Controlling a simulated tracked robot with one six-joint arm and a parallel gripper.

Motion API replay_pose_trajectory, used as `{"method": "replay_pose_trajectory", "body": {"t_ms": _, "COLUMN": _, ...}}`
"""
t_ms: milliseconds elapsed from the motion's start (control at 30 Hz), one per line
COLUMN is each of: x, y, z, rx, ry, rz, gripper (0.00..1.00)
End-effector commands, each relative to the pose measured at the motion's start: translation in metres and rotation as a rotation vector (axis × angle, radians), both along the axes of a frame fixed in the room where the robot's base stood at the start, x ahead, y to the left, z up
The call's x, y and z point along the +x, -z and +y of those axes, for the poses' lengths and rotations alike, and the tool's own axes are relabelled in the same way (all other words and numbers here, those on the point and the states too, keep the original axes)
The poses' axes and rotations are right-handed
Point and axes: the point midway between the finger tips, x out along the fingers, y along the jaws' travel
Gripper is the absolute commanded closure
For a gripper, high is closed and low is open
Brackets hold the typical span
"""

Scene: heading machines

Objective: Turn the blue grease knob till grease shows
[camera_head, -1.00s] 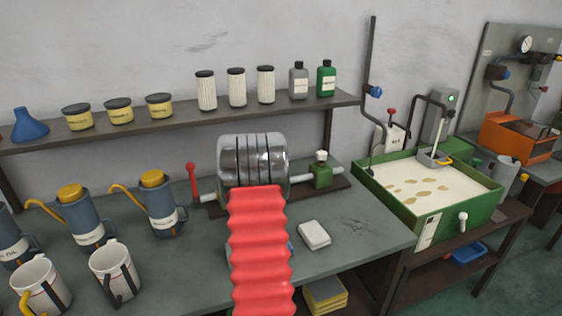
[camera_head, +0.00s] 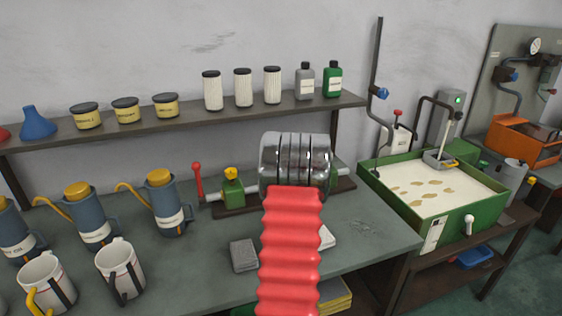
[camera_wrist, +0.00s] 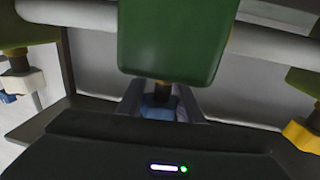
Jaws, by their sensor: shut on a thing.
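In the wrist view my gripper (camera_wrist: 160,108) is shut on the blue grease knob (camera_wrist: 161,106), which sits at a green block (camera_wrist: 172,38) on a pale bar (camera_wrist: 250,42). The jaws stand on both sides of the knob, and my dark wrist housing hides part of it. In the head view my red-sleeved arm and its shiny end hide the knob and the jaws. I cannot tell from these views whether grease shows at the block.
A green block with a yellow knob (camera_head: 231,174) and a red-handled lever (camera_head: 197,180) stand left of my arm. In the wrist view a white knob (camera_wrist: 22,84) and the yellow knob (camera_wrist: 300,136) flank the blue one. Jugs (camera_head: 165,205) and mugs (camera_head: 120,270) crowd the bench's left.

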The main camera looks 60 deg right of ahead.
Motion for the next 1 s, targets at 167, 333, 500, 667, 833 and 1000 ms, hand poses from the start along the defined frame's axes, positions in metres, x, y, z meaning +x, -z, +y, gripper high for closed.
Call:
{"method": "replay_pose_trajectory", "body": {"t_ms": 167, "x": 0.0018, "y": -0.0013, "z": 0.0011, "rx": -0.004, "ry": -0.092, "rz": 0.0, "gripper": 0.9}}
{"method": "replay_pose_trajectory", "body": {"t_ms": 333, "x": 0.0046, "y": -0.0016, "z": 0.0037, "rx": -0.004, "ry": -0.171, "rz": -0.002, "gripper": 0.9}}
{"method": "replay_pose_trajectory", "body": {"t_ms": 500, "x": 0.007, "y": -0.0011, "z": 0.0061, "rx": -0.003, "ry": -0.231, "rz": -0.001, "gripper": 0.9}}
{"method": "replay_pose_trajectory", "body": {"t_ms": 667, "x": 0.0081, "y": -0.0018, "z": 0.0072, "rx": -0.003, "ry": -0.264, "rz": -0.003, "gripper": 0.9}}
{"method": "replay_pose_trajectory", "body": {"t_ms": 833, "x": 0.0086, "y": -0.002, "z": 0.0078, "rx": -0.003, "ry": -0.277, "rz": -0.002, "gripper": 0.9}}
{"method": "replay_pose_trajectory", "body": {"t_ms": 1000, "x": 0.0089, "y": -0.0022, "z": 0.0079, "rx": -0.003, "ry": -0.279, "rz": -0.003, "gripper": 0.9}}
